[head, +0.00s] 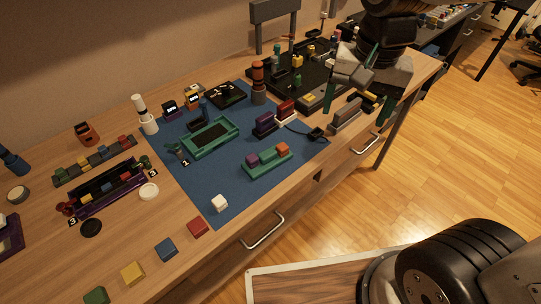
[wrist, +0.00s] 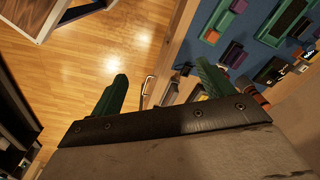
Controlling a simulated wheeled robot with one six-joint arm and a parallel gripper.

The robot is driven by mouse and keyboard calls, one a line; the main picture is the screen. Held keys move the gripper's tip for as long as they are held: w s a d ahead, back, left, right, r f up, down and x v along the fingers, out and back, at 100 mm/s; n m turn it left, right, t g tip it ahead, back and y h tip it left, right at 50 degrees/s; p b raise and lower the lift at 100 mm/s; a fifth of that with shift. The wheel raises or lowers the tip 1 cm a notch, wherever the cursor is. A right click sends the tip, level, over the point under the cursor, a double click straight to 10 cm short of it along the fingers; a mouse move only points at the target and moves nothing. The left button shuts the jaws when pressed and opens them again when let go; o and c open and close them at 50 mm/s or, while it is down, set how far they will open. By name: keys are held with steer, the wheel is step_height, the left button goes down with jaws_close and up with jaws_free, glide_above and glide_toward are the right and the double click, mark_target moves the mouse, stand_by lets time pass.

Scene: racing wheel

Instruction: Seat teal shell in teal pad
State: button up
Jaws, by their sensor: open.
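A teal rectangular frame with a dark inset (head: 225,122) lies on the blue mat; it also shows at the top right of the wrist view (wrist: 272,36). A teal base (head: 262,172) carrying a purple and an orange-red block sits nearer the mat's front edge, apart from the frame; it also shows in the wrist view (wrist: 212,35). I cannot tell which one is the shell and which the pad. My gripper (head: 356,108), with green fingers, is open and empty above the table's right part, right of both teal pieces. Its fingers also show in the wrist view (wrist: 163,72).
A grey block (head: 345,117) stands near the front edge close to my gripper. Purple and red connectors (head: 264,124) stand between the teal pieces and my gripper. A black board (head: 312,72) with several coloured parts lies behind.

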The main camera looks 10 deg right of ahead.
steer(key=w+a+f+m, duration=0.4)
steer(key=w+a+f, duration=0.3)
steer(key=a, duration=0.2)
steer(key=m, duration=0.3)
glide_above(268, 153)
steer(key=shift+g, duration=0.4)
steer(key=f, duration=0.6)
steer(key=shift+a+f, duration=0.2)
steer(key=shift+a, duration=0.05)
steer(key=f, duration=0.8)
steer(key=shift+d, duration=0.2)
steer(key=shift+c, duration=0.3)
steer(key=c, duration=1)
steer(key=shift+c, duration=0.2)
steer(key=shift+r, duration=0.25)
